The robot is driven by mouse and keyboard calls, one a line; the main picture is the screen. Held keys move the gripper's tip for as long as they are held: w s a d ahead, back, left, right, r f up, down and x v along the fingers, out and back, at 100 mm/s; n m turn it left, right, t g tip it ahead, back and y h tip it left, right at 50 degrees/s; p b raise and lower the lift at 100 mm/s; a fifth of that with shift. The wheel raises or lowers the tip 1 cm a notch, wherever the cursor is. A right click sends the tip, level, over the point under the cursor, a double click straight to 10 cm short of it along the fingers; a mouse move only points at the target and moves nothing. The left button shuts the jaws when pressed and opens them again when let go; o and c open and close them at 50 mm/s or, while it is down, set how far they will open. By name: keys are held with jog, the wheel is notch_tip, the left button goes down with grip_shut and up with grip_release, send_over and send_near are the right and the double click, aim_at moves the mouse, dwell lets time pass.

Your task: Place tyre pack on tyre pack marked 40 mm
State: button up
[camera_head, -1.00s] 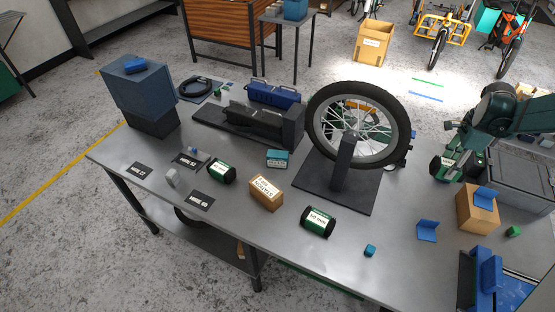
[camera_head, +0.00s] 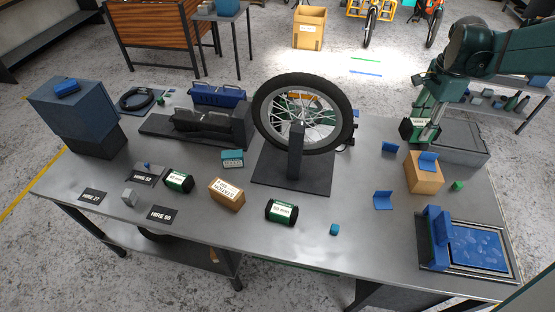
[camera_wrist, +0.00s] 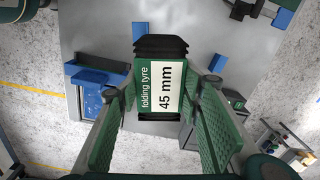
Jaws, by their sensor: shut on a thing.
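My gripper (camera_head: 420,131) is at the back right of the bench, above the surface and behind the cardboard box. It is shut on a black and green tyre pack (camera_head: 406,129). In the wrist view this tyre pack (camera_wrist: 143,88) reads "folding tyre 45 mm" and sits between the two green finger pads. A tyre pack (camera_head: 179,181) at the left of the bench has a small label that seems to read 40 mm. Another tyre pack (camera_head: 281,211), marked 50 mm, lies near the front middle. Both lie on their sides, apart from my gripper.
A wheel (camera_head: 302,113) on a dark stand (camera_head: 295,155) rises mid-bench between my gripper and the left tyre pack. A station box (camera_head: 226,194) and teal box (camera_head: 232,158) lie between the packs. Black hire plates (camera_head: 160,214) lie front left. A cardboard box (camera_head: 425,175) stands right.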

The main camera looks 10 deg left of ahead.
jog(key=s+a+f+b, duration=0.4)
jog(key=s+a, duration=0.5)
jog(key=a, duration=0.5)
jog(key=s+a+f+b, duration=0.4)
jog(key=s+a, duration=0.5)
jog(key=a, duration=0.4)
jog(key=w+a+n+p, duration=0.3)
jog(key=a+n, duration=0.1)
jog(key=a, duration=1.1)
jog(key=w+a+n+p, duration=0.25)
jog(key=a+n, duration=0.25)
jog(key=a, duration=1.1)
jog(key=s+a+f+n+p, duration=0.1)
jog(key=a+f+n, duration=0.1)
jog(key=a, duration=0.6)
jog(key=s+a+f+n+p, duration=0.2)
jog(key=a, duration=0.7)
jog(key=s+a+f+n+p, duration=0.1)
jog(key=s+a+f+n, duration=0.1)
jog(key=a, duration=0.7)
jog(key=shift+a+f+n, duration=0.15)
jog(key=shift+f+n, duration=0.15)
jog(key=shift+f, duration=0.2)
jog(key=shift+s, duration=0.1)
jog(key=shift+f+p, duration=0.45)
jog(key=shift+f, duration=2.65)
jog(key=shift+f, duration=0.1)
